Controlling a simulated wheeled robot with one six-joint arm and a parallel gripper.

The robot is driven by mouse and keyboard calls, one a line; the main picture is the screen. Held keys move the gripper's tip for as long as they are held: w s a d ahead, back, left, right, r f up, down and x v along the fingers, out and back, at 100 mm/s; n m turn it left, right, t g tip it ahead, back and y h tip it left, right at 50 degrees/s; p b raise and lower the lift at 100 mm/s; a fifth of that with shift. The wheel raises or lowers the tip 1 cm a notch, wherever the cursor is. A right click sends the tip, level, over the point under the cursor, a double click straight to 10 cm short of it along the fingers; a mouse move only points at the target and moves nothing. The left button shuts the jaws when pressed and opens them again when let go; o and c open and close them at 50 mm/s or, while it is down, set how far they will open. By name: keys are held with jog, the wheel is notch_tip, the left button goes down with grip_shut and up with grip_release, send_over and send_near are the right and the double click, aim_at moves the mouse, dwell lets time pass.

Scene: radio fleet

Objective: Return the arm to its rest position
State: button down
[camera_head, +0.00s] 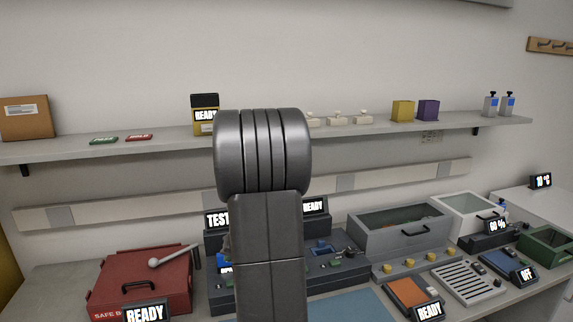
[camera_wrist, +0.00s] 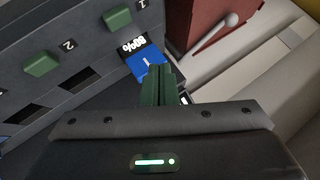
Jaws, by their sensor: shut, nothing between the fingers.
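My gripper (camera_wrist: 159,88) shows in the wrist view with its dark green fingers together and nothing between them. In that picture its fingertips lie over the lower edge of a blue block (camera_wrist: 149,75), below a small display reading 80%; I cannot tell whether they touch. A dark panel with green buttons marked 1 (camera_wrist: 117,17) and 2 (camera_wrist: 40,64) and dark slots fills the left. In the head view my dark grey arm stands up in the middle and hides part of the bench and shelf. My gripper cannot be made out there.
A red case (camera_head: 140,282) with a pale ball-ended lever stands left of my arm. A dark grey station (camera_head: 340,272) stands behind and right of it. A grey bin (camera_head: 400,232) and an orange device (camera_head: 408,292) are further right. A wall shelf (camera_head: 455,127) crosses behind.

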notch_tip(320, 180, up, 3)
jog(key=shift+f+p, duration=0.1)
jog(key=shift+p, duration=0.4)
notch_tip(320, 180, down, 6)
jog(key=b, duration=0.4)
jog(key=shift+r, duration=0.2)
jog(key=shift+f+b, duration=0.2)
jog(key=shift+b, duration=1.1)
jog(key=shift+b, duration=0.4)
